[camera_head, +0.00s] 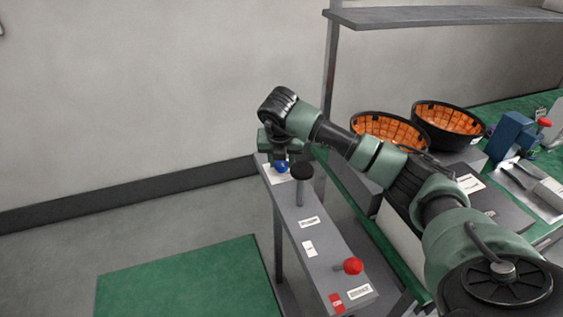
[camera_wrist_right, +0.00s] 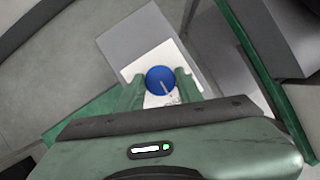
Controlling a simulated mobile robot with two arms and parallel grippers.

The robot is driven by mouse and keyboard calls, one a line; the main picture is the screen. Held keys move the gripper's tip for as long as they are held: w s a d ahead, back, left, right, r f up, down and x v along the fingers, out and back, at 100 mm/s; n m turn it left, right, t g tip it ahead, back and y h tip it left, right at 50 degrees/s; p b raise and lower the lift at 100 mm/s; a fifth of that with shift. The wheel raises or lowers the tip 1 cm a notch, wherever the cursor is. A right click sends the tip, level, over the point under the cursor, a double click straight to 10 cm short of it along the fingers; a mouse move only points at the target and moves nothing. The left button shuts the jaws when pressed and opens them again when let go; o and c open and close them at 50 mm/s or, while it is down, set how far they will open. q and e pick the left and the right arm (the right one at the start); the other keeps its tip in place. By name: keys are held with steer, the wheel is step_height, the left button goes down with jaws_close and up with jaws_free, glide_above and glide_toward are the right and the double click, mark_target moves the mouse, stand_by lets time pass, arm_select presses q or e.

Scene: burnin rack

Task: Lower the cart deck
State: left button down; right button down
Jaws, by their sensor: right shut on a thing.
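A narrow grey panel (camera_head: 318,262) carries a blue knob (camera_head: 281,168) at its far end, a black-topped post (camera_head: 301,180) beside it and a red knob (camera_head: 352,266) near its front end. My right gripper (camera_head: 279,157) is at the far end, shut on the blue knob. In the right wrist view the round blue knob (camera_wrist_right: 160,80) sits between the two green fingers, with a white label (camera_wrist_right: 186,91) under it. I cannot make out a cart deck by name. My left gripper is not in view.
To the right is a green-topped bench with two black baskets lined in orange (camera_head: 447,124) and a blue device (camera_head: 509,136). A grey shelf (camera_head: 440,15) hangs above. A green mat (camera_head: 190,282) lies on the open floor at left.

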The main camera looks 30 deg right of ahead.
stand_by(0.3)
steer(key=c, duration=0.9)
jaws_free()
steer(key=shift+c, duration=0.2)
steer(key=b+v, duration=0.1)
steer(key=v, duration=0.6)
steer(key=shift+r+b, duration=0.3)
steer(key=shift+b, duration=0.1)
steer(key=shift+s, duration=0.15)
